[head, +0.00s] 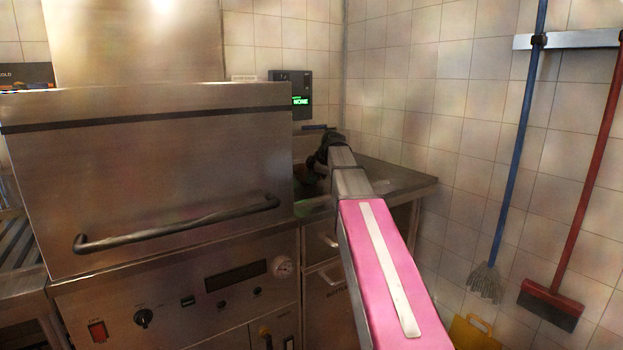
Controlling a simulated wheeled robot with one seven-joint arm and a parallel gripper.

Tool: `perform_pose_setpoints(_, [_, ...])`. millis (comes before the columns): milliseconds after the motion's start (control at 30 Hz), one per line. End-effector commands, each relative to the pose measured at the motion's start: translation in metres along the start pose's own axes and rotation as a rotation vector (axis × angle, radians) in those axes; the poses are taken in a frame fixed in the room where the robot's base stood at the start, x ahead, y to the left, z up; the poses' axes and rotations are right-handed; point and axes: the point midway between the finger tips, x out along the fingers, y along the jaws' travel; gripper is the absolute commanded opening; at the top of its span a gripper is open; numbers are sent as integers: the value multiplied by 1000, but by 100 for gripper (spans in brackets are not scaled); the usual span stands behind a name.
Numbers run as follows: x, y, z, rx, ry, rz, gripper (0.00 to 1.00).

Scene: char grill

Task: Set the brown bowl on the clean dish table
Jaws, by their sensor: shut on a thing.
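The steel dish table (395,180) lies to the right of the dishwasher, against the tiled wall, and is partly hidden by my arm. My gripper (323,160) is at the far end of my arm, over the left part of that table, close to the dishwasher's right side. Its fingers are small and dark here. A small brownish patch (304,173) shows by the fingers and looks like part of the brown bowl, held in the gripper. Most of the bowl is hidden. I cannot tell whether it touches the table.
The closed dishwasher hood (150,170) with its bar handle (180,228) stands at left, close to my gripper. A display (300,100) hangs behind. A blue-handled mop (517,130), a red-handled broom (592,150) and a yellow sign (473,334) are at right. The table's right part is clear.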

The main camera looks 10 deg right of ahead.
Motion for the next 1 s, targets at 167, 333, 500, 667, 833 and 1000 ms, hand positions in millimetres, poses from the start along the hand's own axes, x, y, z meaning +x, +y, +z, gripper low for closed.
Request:
perform_pose_setpoints(167, [2,-1,1,0,0,0,19])
perform_pose_setpoints(333, [2,-1,1,0,0,-1,35])
perform_pose_setpoints(500, [1,-1,0,0,0,0,35])
perform_pose_setpoints(667, [-9,0,0,0,0,0,35])
perform_pose_setpoints(833, [-38,0,0,1,-1,2,35])
perform_pose_setpoints(1000, [-72,0,0,0,0,1,35])
